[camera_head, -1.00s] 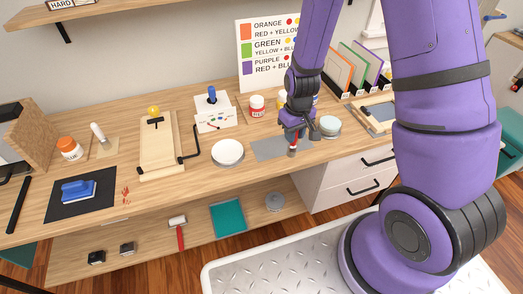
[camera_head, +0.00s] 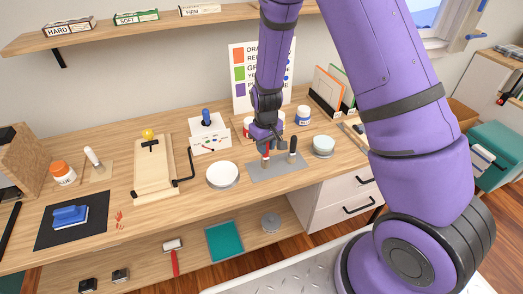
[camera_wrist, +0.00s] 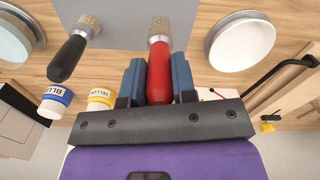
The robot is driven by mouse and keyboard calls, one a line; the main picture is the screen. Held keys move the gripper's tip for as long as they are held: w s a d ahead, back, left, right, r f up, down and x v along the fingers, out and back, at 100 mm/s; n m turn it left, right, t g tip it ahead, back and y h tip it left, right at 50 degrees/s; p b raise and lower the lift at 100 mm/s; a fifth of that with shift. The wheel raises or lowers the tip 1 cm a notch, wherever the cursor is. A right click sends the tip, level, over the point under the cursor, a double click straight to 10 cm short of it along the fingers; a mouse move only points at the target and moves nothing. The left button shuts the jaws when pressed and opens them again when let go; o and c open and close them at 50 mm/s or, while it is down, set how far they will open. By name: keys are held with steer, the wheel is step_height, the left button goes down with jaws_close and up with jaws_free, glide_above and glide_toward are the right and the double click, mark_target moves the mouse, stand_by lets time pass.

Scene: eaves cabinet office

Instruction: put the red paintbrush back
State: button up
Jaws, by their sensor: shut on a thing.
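My gripper (camera_head: 266,144) is shut on the red paintbrush, whose red handle (camera_wrist: 159,72) sits between the two blue-grey fingers in the wrist view. Its tan, textured end (camera_wrist: 160,26) points away from the gripper, over the grey mat. In the head view the red paintbrush (camera_head: 266,156) is upright over the left part of the grey mat (camera_head: 285,171). I cannot tell whether its lower end touches the mat. A black-handled brush (camera_head: 292,150) stands on the mat to its right; it also shows in the wrist view (camera_wrist: 70,55).
A white dish (camera_head: 222,176) lies left of the mat, and a pale green bowl (camera_head: 323,147) is to the right. A blue-labelled jar (camera_head: 303,115) and a yellow-labelled jar (camera_wrist: 101,97) stand behind. A wooden board with a black crank (camera_head: 152,170) is farther left.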

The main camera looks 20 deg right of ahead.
steer(key=shift+w+a+f, duration=0.15)
steer(key=shift+w+f, duration=0.4)
steer(key=shift+f, duration=0.4)
steer(key=shift+w+a+f, duration=0.15)
steer(key=shift+w+f, duration=0.4)
steer(key=shift+f, duration=0.35)
steer(key=shift+f, duration=0.1)
steer(key=o, duration=0.9)
